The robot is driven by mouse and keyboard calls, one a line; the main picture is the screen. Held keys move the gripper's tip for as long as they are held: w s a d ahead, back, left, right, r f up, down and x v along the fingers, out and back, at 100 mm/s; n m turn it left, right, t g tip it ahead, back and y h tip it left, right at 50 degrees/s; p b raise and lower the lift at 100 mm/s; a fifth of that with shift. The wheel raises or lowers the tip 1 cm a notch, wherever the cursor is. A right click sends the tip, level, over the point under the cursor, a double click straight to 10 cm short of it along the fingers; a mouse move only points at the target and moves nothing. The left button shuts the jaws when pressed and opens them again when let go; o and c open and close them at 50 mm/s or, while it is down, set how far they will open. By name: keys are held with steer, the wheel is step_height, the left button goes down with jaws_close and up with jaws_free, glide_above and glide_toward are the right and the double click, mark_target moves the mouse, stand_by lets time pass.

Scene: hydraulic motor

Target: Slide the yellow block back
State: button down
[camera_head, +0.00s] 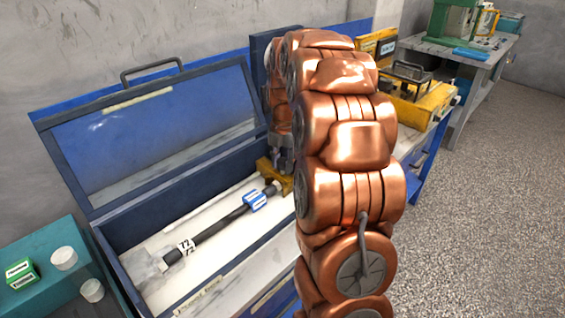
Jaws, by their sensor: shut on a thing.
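The yellow block (284,180) is at the right end of the open blue box (110,248), where a dark rod meets it. My copper arm hides its right side. My gripper (283,163), grey and partly covered by the arm, reaches down onto the block from above and is shut on it. The fingertips are small and partly hidden. The dark rod (215,230) lies lengthwise in the box with a blue labelled block (256,200) around it and a white "72" tag (187,247) further left.
The box's hinged lid (150,130) stands open at the back. A clear plastic-like part (152,268) sits at the box's left end. A teal surface at left holds white cups (64,258) and a green box (20,273). Yellow equipment (425,105) stands behind my arm at right.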

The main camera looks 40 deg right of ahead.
steer(key=shift+w+d, duration=0.15)
steer(key=shift+d, duration=0.95)
steer(key=c, duration=0.8)
jaws_free()
steer(key=shift+o, duration=0.2)
step_height(320, 180, up, 12)
steer(key=shift+s, duration=0.2)
